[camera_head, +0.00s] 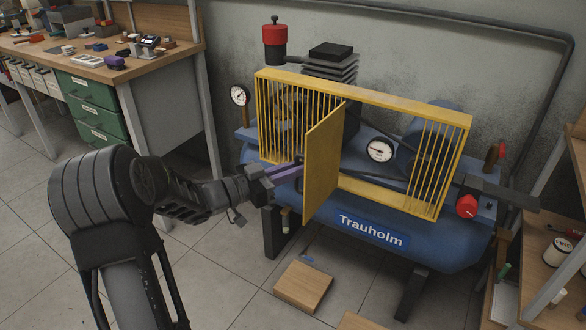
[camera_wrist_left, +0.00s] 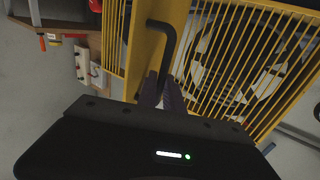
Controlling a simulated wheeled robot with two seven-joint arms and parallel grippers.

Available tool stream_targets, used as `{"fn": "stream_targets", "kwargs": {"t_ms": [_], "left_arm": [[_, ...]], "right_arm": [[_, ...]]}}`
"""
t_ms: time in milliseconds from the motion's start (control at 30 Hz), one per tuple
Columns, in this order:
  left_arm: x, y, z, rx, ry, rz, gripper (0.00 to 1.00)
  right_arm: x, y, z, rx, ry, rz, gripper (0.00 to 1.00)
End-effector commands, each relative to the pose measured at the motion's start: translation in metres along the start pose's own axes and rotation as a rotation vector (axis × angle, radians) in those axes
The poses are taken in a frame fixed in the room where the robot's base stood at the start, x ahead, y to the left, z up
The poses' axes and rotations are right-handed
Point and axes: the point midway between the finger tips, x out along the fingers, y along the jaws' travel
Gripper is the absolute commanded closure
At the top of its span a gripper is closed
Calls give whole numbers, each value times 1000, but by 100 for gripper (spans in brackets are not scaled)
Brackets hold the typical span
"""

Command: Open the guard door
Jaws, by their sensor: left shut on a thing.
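The guard door (camera_head: 323,160) is a flat yellow panel in the middle of the yellow barred guard (camera_head: 435,148) on the blue Trauholm compressor (camera_head: 330,218). The door stands out from the guard at an angle, with an opening to its right. My left gripper (camera_head: 296,168) reaches in from the left to the door's left face. In the left wrist view, its purple fingers (camera_wrist_left: 162,92) are shut on the dark bent door handle (camera_wrist_left: 166,42) on the yellow panel. The fingertips are partly hidden in the head view. My right gripper is not in view.
A round gauge (camera_head: 380,150) shows through the opening. A red knob (camera_head: 467,206) is at the compressor's right end. A wooden block (camera_head: 303,287) lies on the floor in front. A workbench (camera_head: 105,68) stands at the back left. Shelves with tools (camera_head: 538,255) stand at the right.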

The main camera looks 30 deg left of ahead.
Motion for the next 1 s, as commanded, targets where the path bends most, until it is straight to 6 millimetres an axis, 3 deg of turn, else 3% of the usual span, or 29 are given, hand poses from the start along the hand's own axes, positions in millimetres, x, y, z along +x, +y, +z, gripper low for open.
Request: {"fn": "stream_targets", "kwargs": {"t_ms": [67, 100, 367, 733, 1000], "left_arm": [[3, 2, -1, -1, 3, 4, 100], [3, 2, -1, -1, 3, 4, 88], [2, 1, 0, 0, 1, 2, 68], [-6, 0, 0, 0, 0, 0, 68], [-45, 0, -1, 0, -1, -2, 68]], "right_arm": [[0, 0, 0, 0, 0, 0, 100], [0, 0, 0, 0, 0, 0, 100], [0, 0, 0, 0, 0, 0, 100], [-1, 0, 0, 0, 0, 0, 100], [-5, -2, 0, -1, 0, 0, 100]]}}
